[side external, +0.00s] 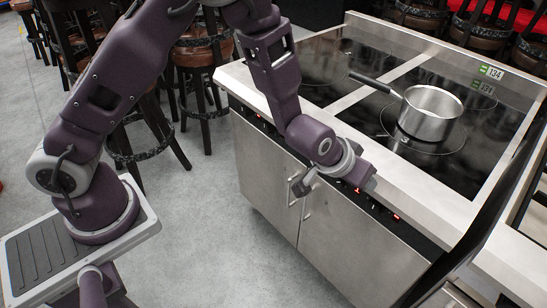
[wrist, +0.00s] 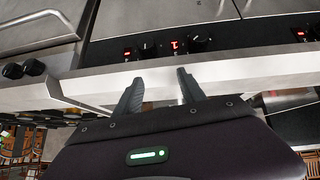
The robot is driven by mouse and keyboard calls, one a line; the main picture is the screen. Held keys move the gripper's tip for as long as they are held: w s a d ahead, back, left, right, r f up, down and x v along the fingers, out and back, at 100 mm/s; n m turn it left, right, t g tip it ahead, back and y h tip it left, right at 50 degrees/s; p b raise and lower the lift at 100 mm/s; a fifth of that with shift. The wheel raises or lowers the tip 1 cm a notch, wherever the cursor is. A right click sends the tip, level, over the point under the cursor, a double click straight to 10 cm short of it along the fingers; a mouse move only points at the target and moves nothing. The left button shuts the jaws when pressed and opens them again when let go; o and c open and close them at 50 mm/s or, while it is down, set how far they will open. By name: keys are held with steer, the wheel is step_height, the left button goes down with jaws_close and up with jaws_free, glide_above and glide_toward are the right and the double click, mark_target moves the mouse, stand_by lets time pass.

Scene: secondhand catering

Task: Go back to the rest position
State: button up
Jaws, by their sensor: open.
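My gripper (side external: 335,184) is open and empty in the side view. It hangs in front of the stainless steel cooker's front edge, near the control knobs. In the wrist view my gripper (wrist: 158,88) shows two dark fingers spread apart with nothing between them. The fingers point toward the cooker's steel front edge (wrist: 235,75). I cannot tell whether the fingertips touch it.
A steel saucepan (side external: 428,115) with a dark handle stands on the black glass hob (side external: 460,170). The cooker's cabinet doors (side external: 340,250) are below my gripper. Bar stools (side external: 205,60) stand at the back left. Grey floor (side external: 195,220) is clear between my base and the cooker.

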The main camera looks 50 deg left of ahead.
steer(key=s+a+r+g+h, duration=0.1)
steer(key=s+a+r, duration=0.35)
steer(key=r, duration=0.45)
steer(key=s+a+r+h, duration=0.1)
steer(key=s+a+r, duration=0.2)
steer(key=s+r, duration=0.45)
steer(key=s+a+r+y, duration=0.1)
steer(key=s+a+r, duration=0.1)
steer(key=s+a, duration=0.3)
steer(key=s+a+r+g+y, duration=0.1)
steer(key=s+a+r, duration=0.2)
steer(key=s, duration=1)
steer(key=shift+a+m+y, duration=0.3)
steer(key=shift+a+m, duration=0.1)
steer(key=shift+a, duration=0.5)
